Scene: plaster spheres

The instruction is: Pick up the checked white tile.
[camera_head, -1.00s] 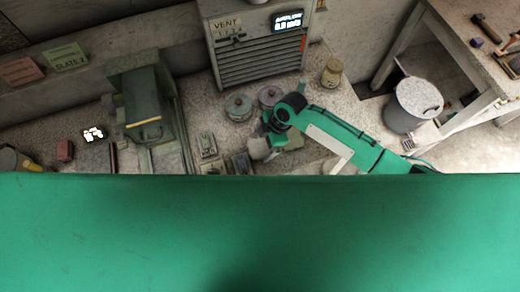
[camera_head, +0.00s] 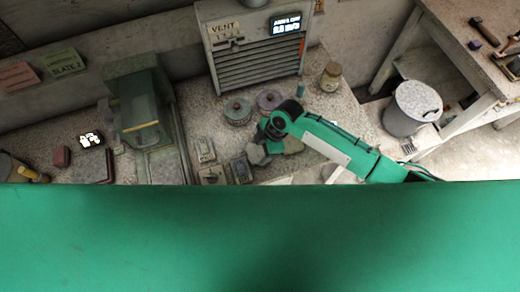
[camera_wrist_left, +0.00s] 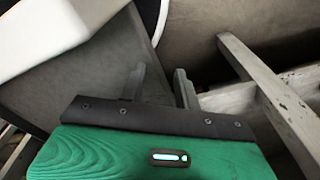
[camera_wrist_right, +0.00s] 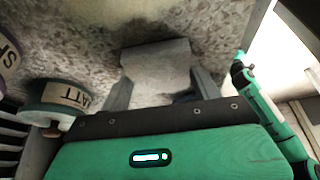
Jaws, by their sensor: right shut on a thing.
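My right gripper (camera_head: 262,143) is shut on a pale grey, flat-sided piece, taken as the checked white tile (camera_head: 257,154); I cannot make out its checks. In the right wrist view the tile (camera_wrist_right: 157,67) sits between the two fingers of the right gripper (camera_wrist_right: 160,82), against the speckled bench top. Whether it touches the bench is unclear. My left gripper (camera_wrist_left: 160,78) is open and empty in the left wrist view. It is not seen in the head view.
Two lidded pots, one green-grey (camera_head: 237,111) and one purplish (camera_head: 269,101), stand behind the right gripper. A jar (camera_head: 331,76) stands farther back. Small blocks (camera_head: 211,174) lie left of the gripper. The vent unit (camera_head: 258,65) closes the back; a grey bin (camera_head: 412,108) stands right.

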